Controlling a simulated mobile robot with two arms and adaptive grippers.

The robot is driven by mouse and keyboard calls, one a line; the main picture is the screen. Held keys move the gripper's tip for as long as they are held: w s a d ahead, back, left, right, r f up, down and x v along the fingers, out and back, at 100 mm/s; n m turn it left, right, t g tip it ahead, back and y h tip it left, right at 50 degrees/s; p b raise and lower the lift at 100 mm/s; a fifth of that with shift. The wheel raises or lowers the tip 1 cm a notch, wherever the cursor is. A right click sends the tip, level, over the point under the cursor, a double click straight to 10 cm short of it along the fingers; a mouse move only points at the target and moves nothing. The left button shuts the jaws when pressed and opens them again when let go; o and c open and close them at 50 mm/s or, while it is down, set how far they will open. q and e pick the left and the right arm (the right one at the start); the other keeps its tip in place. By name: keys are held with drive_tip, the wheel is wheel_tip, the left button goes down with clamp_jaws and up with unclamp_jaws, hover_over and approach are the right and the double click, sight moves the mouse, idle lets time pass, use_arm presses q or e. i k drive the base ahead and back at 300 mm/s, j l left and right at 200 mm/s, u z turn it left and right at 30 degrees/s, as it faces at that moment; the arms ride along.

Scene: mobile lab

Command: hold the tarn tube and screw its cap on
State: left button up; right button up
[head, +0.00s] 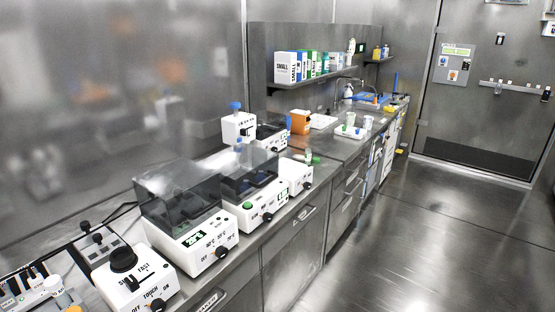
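I cannot make out a tarn tube or its cap in the head view. Small items with a green top (313,158) stand on the bench beside the white devices, too small to tell what they are. A low white holder (350,132) with small coloured pieces sits farther along the bench, also too small to make out. Neither of my grippers is in view.
A steel bench (278,228) runs along the left wall. It carries a white mixer (136,280), white devices with clear dark lids (200,248), and an orange box (299,122). A shelf (315,79) holds boxes. The floor (420,230) at right is clear.

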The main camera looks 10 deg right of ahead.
sight(308, 151)
drive_tip(key=i+l+u, duration=0.2)
drive_tip(key=u, duration=0.15)
drive_tip(key=i+l+u, duration=0.1)
drive_tip(key=l+u, duration=0.2)
drive_tip(key=i+l+u, duration=0.1)
drive_tip(key=l+u, duration=0.25)
drive_tip(key=i+l+u, duration=0.15)
drive_tip(key=l, duration=0.85)
drive_tip(key=i+l+u, duration=0.15)
drive_tip(key=l, duration=0.9)
drive_tip(key=l+u, duration=0.15)
drive_tip(key=l, duration=1.45)
drive_tip(key=i+l, duration=0.15)
drive_tip(key=l, duration=0.4)
